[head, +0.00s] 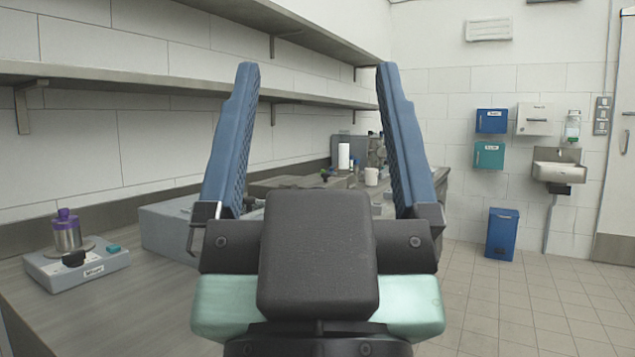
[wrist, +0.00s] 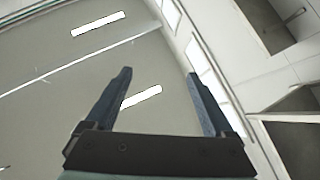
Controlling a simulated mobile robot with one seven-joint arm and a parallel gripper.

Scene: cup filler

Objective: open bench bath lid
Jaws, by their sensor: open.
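My gripper (head: 318,72) is raised in front of the head camera, its two blue fingers pointing up and wide apart with nothing between them. It also shows open and empty in the wrist view (wrist: 158,73), against ceiling and walls. A grey box-like unit (head: 168,228) stands on the bench to the left, partly hidden behind my left finger; it may be the bench bath. Its lid cannot be made out. A flat grey unit (head: 285,183) lies farther back, seen between my fingers. The bath is not in the wrist view.
The bench (head: 150,310) runs along the left wall. A small white device (head: 75,267) with a purple-topped metal vessel (head: 66,232) stands at its near left. A white mug (head: 371,177) and bottles stand far back. Shelves (head: 150,82) overhang the bench. The tiled floor (head: 530,310) at right is clear.

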